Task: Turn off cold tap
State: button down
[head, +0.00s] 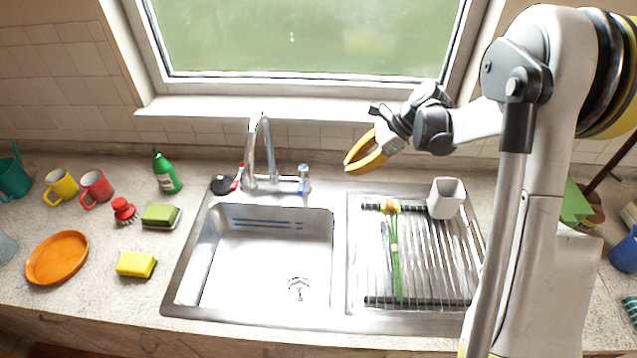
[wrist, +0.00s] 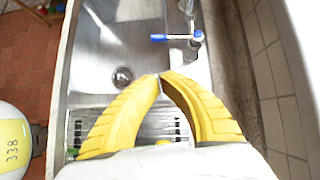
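The cold tap, with a blue-marked handle (head: 303,180), stands at the back of the sink, right of the tall curved chrome spout (head: 270,150). In the wrist view its blue lever (wrist: 172,37) points left, beyond my fingertips. The red-marked hot tap (head: 238,178) is left of the spout. My gripper (head: 346,166) has yellow fingers, hovers above and right of the cold tap, and is apart from it. In the wrist view the fingertips (wrist: 160,76) meet with nothing between them. I cannot make out a water stream.
The steel sink basin (head: 268,260) lies below the spout. The drainer (head: 425,290) on the right holds a grey-white cup (head: 446,198) and green-stemmed flowers (head: 395,255). A green bottle (head: 166,172) stands left. The window sill (head: 270,110) runs behind.

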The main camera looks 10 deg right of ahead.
aim_at(302, 181)
jog(key=a+r+b+x, duration=0.1)
jog(key=a+x, duration=0.1)
jog(key=x, duration=1.1)
jog(key=shift+r+m+b, duration=0.25)
jog(key=shift+m+b, duration=0.05)
jog(key=shift+w+a, duration=0.1)
jog(key=shift+a, duration=0.05)
jog(key=shift+a+f+b, duration=0.1)
jog(key=shift+a+b, duration=0.45)
jog(key=shift+a, duration=0.05)
